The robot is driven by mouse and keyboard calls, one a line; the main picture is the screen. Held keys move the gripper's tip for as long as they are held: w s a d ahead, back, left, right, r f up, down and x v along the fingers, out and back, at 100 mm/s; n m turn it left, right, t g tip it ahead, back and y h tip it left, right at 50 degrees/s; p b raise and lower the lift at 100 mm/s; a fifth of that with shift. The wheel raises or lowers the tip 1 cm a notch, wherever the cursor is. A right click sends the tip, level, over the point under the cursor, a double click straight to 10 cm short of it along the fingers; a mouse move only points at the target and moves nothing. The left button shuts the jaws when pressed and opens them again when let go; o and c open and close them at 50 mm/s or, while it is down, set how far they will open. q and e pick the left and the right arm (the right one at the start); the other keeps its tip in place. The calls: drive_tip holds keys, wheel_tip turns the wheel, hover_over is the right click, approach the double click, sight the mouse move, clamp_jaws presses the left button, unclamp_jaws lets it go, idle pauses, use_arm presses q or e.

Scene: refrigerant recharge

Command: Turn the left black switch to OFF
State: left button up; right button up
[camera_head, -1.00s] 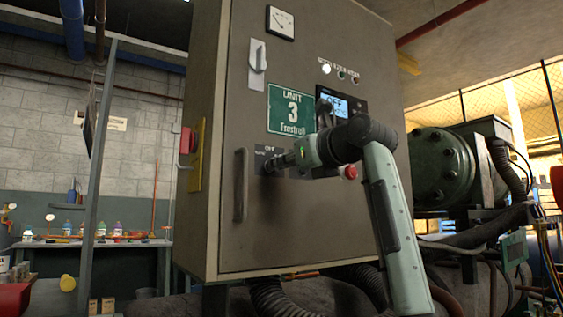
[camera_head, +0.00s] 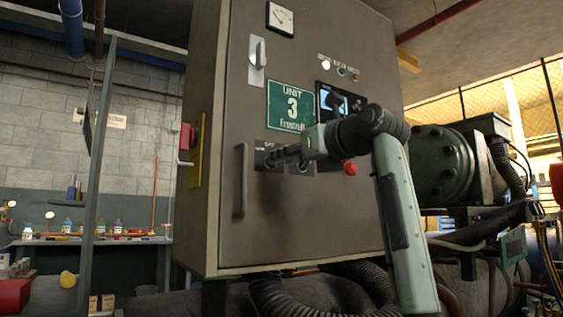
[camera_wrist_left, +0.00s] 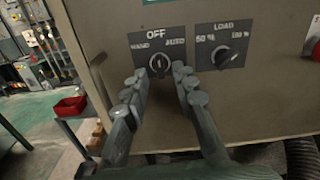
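The left black switch (camera_wrist_left: 159,64) is a round knob on the grey cabinet door, under a label reading OFF with a word on each side, the right one AUTO. In the left wrist view its handle stands about upright, towards OFF. My left gripper (camera_wrist_left: 160,75) is open, with one fingertip on each side below the knob and a gap to it. In the head view the left gripper (camera_head: 274,159) reaches the switch plate from the right and hides part of it. My right gripper is not in view.
A second black knob labelled LOAD (camera_wrist_left: 221,58) sits right of the switch. A red button (camera_head: 350,168), a display (camera_head: 331,99) partly behind my arm, and a vertical door handle (camera_head: 240,180) are close by. A red bin (camera_wrist_left: 69,105) stands lower left.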

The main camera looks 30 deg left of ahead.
use_arm(q)
drive_tip(key=b+v, duration=0.1)
drive_tip(key=v, duration=0.6)
idle(0.6)
